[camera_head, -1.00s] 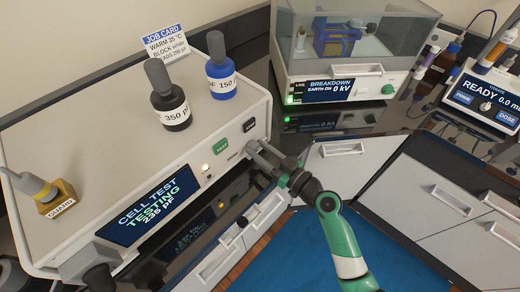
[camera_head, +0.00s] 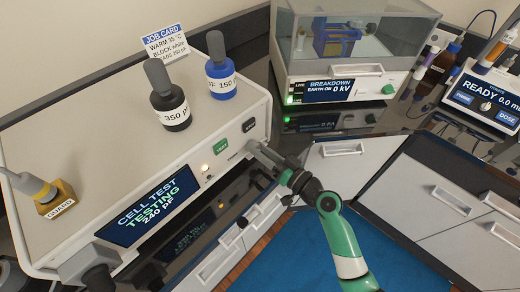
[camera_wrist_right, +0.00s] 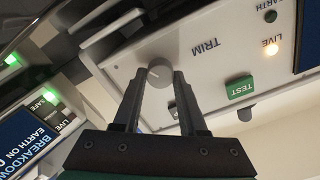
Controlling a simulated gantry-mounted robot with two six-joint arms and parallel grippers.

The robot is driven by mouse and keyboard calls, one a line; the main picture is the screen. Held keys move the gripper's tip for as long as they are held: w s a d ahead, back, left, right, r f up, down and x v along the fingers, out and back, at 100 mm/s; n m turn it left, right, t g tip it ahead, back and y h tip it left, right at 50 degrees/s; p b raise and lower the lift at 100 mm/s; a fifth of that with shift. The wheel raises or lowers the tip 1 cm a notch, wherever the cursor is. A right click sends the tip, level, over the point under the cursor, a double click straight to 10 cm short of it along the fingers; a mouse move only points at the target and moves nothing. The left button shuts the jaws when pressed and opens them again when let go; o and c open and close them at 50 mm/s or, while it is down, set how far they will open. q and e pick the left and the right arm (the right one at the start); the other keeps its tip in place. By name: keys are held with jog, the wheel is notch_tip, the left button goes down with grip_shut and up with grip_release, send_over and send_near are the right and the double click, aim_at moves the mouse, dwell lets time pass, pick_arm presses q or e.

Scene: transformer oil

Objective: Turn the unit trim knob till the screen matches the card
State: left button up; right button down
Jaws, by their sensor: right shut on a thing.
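The cell test unit (camera_head: 110,110) is a large pale box. Its screen (camera_head: 150,207) reads CELL TEST, TESTING, 240 pF. The job card (camera_head: 166,43) behind it reads WARM 35 °C, BLOCK white, and a partly hidden last line ending in 250 pF. My right gripper (camera_head: 257,150) is at the right end of the unit's front panel. In the right wrist view its fingers (camera_wrist_right: 158,84) are shut on the round grey trim knob (camera_wrist_right: 158,74), below the TRIM label. The fingers largely hide the knob in the head view. My left gripper is not in view.
A black 350 pF block (camera_head: 172,108) and a blue 150 block (camera_head: 221,80) stand on the unit. A yellow guard piece (camera_head: 55,197) sits at its left. The green TEST button (camera_wrist_right: 240,88) is near the knob. The breakdown tester (camera_head: 345,85) stands behind.

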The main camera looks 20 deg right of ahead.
jog(key=m+p, duration=0.1)
jog(key=m, duration=0.5)
jog(key=shift+d+m, duration=0.1)
jog(key=shift+m, duration=0.2)
jog(key=m+p, duration=0.1)
jog(key=m, duration=0.4)
jog(key=shift+f+m+p, duration=0.1)
jog(key=shift+m+p, duration=0.2)
jog(key=shift+c, duration=2.2)
grip_release()
jog(key=p+v, duration=0.1)
jog(key=v, duration=1)
jog(key=shift+s+p, duration=0.25)
jog(key=shift+p, duration=0.15)
jog(key=shift+f, duration=0.1)
